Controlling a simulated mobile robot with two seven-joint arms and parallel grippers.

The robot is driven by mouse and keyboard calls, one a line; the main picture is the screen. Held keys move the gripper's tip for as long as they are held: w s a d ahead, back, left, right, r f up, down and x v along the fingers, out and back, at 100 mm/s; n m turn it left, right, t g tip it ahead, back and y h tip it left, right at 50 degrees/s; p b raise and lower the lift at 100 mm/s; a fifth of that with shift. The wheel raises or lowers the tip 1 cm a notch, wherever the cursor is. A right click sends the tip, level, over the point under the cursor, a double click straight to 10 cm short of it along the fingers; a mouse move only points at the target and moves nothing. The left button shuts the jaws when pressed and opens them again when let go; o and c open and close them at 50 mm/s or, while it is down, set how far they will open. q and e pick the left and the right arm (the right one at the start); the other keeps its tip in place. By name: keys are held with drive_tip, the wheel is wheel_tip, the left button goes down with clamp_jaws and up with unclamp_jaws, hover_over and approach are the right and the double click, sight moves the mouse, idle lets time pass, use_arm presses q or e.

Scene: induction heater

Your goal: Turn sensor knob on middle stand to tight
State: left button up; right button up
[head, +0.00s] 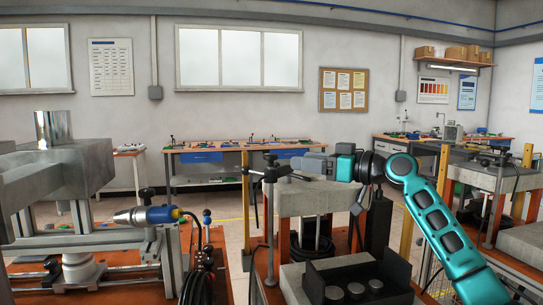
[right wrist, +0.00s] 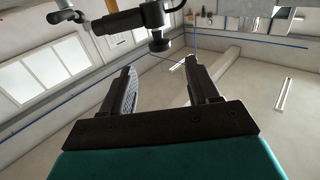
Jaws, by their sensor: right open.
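The middle stand has a dark upright post (head: 270,215) with a clamp and small knobs near its top. My right gripper (head: 308,165) reaches in from the right at the height of the clamp, just right of the post. In the right wrist view its two dark fingers (right wrist: 158,66) are spread, with nothing between them. A round dark knob (right wrist: 159,43) shows just beyond the fingertips, under a dark clamp body (right wrist: 125,20). The knob appears apart from the fingers. In the head view the gripper and clamp overlap, so I cannot tell the knob's setting. My left gripper is not in view.
A concrete block (head: 305,198) stands below my right gripper. A black tray (head: 318,288) with dark round pieces is in front. A silver-and-blue sensor (head: 145,215) is on the left stand, near a metal cylinder (head: 54,128). A workbench (head: 225,148) stands at the back wall.

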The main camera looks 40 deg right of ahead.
sight(276, 155)
drive_tip(key=p+x, duration=0.2)
drive_tip(key=x, duration=0.7)
drive_tip(key=shift+d+p, duration=0.1)
drive_tip(key=shift+p, duration=0.3)
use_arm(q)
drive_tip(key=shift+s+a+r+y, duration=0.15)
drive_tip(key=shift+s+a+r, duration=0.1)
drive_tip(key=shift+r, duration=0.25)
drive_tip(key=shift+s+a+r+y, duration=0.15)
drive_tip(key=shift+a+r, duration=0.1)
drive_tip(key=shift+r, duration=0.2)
use_arm(e)
drive_tip(key=shift+w+a, duration=0.2)
drive_tip(key=shift+w, duration=0.45)
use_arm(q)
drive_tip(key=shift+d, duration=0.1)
use_arm(e)
drive_tip(key=shift+f, duration=0.1)
drive_tip(key=c, duration=1)
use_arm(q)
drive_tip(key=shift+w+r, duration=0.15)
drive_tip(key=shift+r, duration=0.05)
